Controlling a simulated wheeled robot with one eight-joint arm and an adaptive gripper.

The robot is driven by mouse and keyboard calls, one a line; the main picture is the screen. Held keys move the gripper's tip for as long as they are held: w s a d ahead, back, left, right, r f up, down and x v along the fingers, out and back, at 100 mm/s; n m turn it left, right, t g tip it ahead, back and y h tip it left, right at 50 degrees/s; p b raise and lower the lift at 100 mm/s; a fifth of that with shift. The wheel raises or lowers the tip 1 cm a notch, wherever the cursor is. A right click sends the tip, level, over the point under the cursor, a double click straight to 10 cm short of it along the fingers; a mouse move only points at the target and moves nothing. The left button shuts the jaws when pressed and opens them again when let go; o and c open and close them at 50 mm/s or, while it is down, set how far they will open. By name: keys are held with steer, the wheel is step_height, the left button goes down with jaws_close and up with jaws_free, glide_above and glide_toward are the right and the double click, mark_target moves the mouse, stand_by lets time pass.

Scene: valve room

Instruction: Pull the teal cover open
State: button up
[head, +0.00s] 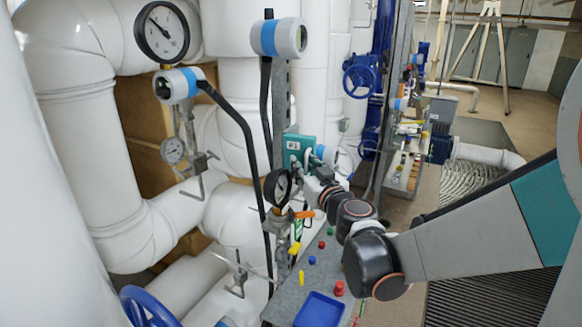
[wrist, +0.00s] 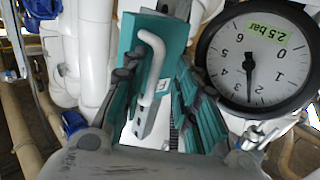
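The teal cover (head: 305,145) is on a box mounted beside the grey upright post in the head view, with a small pale handle on its face. In the wrist view the teal cover (wrist: 136,38) fills the upper middle, and its pale bent handle (wrist: 154,62) hangs in front of it. My gripper (wrist: 155,82) has its two fingers spread, one to each side of the handle, with visible gaps. In the head view my gripper (head: 316,180) is just below and right of the cover. I cannot tell whether the cover is ajar.
A pressure gauge (wrist: 258,58) stands close to my right finger in the wrist view; the head view also shows this gauge (head: 278,187). White pipes (head: 95,150) crowd the left. A blue tray (head: 320,310) and several small coloured parts lie on the grey bench below.

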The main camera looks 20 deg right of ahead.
steer(key=shift+s, duration=0.2)
steer(key=s, duration=0.7)
steer(key=shift+s+d, duration=0.25)
steer(key=shift+s, duration=0.05)
steer(key=s+a+f+n+g+y+b, duration=0.25)
steer(key=s+a+f+g+y, duration=0.2)
steer(key=s+a, duration=0.45)
steer(key=s+d+f+m+g+h, duration=0.1)
steer(key=s+d+f+g+h, duration=0.1)
steer(key=s+f, duration=0.3)
steer(key=s+d+f+m+g+h+b, duration=0.1)
steer(key=s+d+f+m+g+h, duration=0.1)
steer(key=s, duration=0.5)
step_height(320, 180, down, 3)
steer(key=shift+s+d+r+g+h, duration=0.1)
steer(key=shift+s+d+g+h, duration=0.2)
steer(key=shift+d+g+h, duration=0.7)
steer(key=shift+a, duration=0.35)
